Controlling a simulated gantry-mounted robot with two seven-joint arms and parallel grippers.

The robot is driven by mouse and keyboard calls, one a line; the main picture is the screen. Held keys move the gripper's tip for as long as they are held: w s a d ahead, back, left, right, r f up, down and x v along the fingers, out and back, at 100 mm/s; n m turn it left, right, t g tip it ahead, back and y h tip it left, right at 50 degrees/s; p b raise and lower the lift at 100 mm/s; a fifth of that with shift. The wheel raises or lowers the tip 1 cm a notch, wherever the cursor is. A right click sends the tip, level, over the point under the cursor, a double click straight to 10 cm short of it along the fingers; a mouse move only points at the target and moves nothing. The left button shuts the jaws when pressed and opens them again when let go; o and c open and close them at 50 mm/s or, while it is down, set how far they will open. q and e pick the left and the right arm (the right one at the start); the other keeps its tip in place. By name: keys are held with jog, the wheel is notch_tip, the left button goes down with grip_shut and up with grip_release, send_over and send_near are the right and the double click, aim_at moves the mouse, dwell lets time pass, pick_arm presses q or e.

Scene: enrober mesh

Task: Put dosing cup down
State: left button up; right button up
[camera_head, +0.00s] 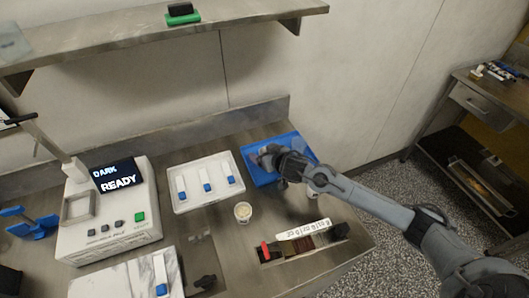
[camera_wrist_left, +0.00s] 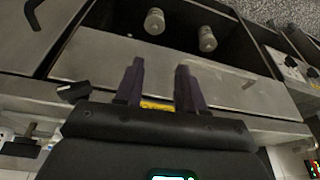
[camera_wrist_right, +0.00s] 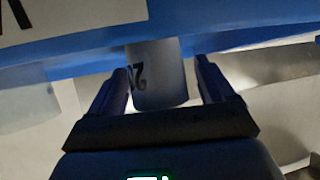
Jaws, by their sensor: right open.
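My right gripper (camera_head: 266,158) is over the blue tray (camera_head: 258,178) at the back right of the bench. In the right wrist view the right gripper (camera_wrist_right: 162,82) is open. A pale grey cup (camera_wrist_right: 160,90) with a dark "2" mark stands between its fingers, nearer the left finger, against the blue tray (camera_wrist_right: 80,58). Whether a finger touches the cup is unclear. In the head view the gripper largely hides this cup. My left gripper (camera_wrist_left: 160,78) shows only in its wrist view, open and empty.
A small cup with pale contents (camera_head: 243,213) stands on the bench. A white tray with blue-tipped items (camera_head: 182,206) lies left of the blue tray. The machine's screen (camera_head: 115,175) reads "DARK READY". A dark rack (camera_head: 270,254) with a labelled strip lies in front. A shelf (camera_head: 120,40) hangs above.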

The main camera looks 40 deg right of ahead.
jog(key=shift+r, duration=0.1)
jog(key=shift+s+r, duration=0.1)
jog(key=p+v, duration=0.2)
jog(key=v, duration=0.9)
jog(key=shift+p, duration=0.3)
jog(key=shift+s+r, duration=0.25)
jog(key=shift+s, duration=0.1)
